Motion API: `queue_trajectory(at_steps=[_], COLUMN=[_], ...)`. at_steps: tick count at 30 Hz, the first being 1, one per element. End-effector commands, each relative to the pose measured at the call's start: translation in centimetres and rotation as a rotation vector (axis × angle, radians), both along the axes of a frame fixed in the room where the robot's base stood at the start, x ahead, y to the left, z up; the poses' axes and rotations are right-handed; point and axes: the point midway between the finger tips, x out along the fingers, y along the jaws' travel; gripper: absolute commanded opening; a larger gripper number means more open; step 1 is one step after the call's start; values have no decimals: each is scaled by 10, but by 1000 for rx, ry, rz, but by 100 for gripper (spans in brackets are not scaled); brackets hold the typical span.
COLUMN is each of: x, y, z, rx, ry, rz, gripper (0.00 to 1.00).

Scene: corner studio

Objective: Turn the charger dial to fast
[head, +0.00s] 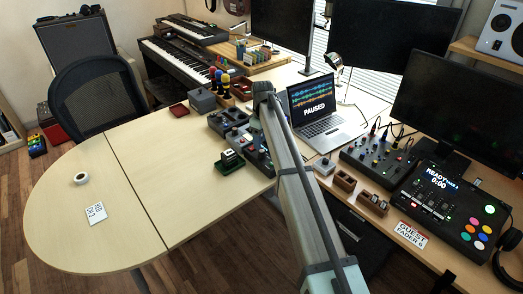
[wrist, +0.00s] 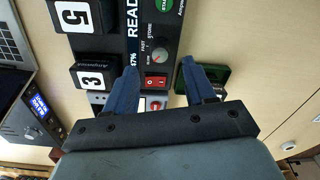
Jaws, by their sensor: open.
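The charger (wrist: 170,30) is a dark unit with a display strip reading "READ" and 67%, under my gripper in the wrist view. In the head view the charger (head: 250,140) is partly hidden by my arm. Its dial (wrist: 160,57) is a small round grey knob with a reddish mark, beside the labels SLOW, FAST and STORE. The mark seems to point towards SLOW, but it is too small to be sure. My gripper (wrist: 160,66) is open and empty, its blue fingers either side of the dial's line, apart from it. The fingertips' height above the charger is unclear.
A red switch (wrist: 157,82) sits just below the dial. Battery blocks numbered 5 (wrist: 75,16) and 3 (wrist: 91,79) stand on the left. A dark green holder (wrist: 183,82) is close to the right finger. A laptop (head: 317,105) stands right of the charger. The table's left (head: 130,165) is mostly clear.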

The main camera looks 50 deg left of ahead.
Motion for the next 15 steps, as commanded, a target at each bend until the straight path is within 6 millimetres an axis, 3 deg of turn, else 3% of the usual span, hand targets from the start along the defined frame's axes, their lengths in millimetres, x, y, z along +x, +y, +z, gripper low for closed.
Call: queue_trajectory(at_steps=[6, 15], x=[-1, -1], y=[-1, 0], z=[-34, -53], rx=[-1, 0], ry=[1, 0], rz=[0, 0], gripper=[55, 55])
